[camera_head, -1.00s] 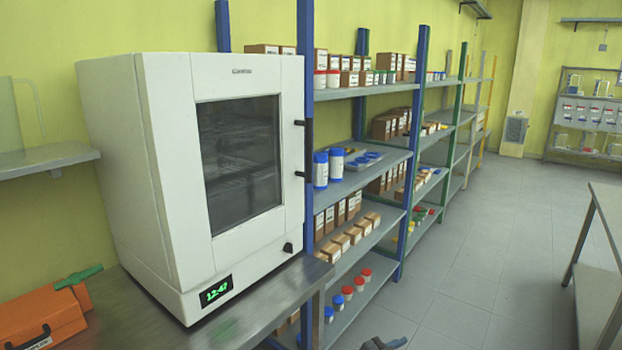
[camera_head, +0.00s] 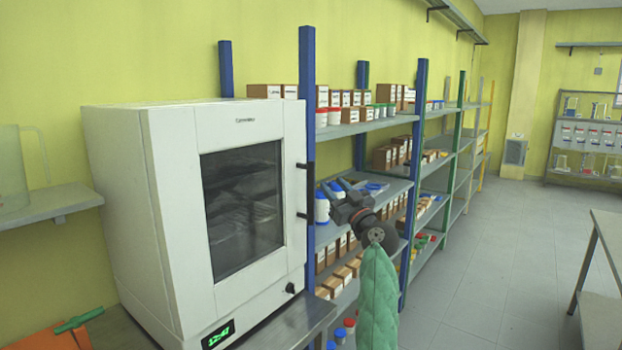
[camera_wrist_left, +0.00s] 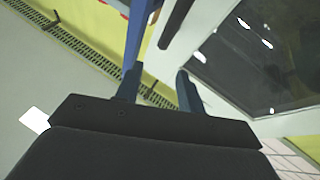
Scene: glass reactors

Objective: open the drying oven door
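The white drying oven (camera_head: 130,190) stands at the left with its door (camera_head: 292,240) shut; the oven also shows tilted in the left wrist view (camera_wrist_left: 225,95). A dark upright handle (camera_head: 310,190) runs along the door's right edge, and a dark bar that looks like it shows at the top of the left wrist view (camera_wrist_left: 176,22). My left gripper (camera_head: 333,188) is just right of the handle, fingers toward it. In the left wrist view its two fingers (camera_wrist_left: 158,82) are apart with nothing between them; the bar lies beyond the tips. My right gripper is not in view.
Blue-posted shelves (camera_head: 306,75) with boxes and jars stand right behind my left gripper. The oven rests on a metal bench (camera_head: 305,322). An orange case (camera_head: 35,340) lies at lower left. The floor (camera_head: 490,240) to the right is clear.

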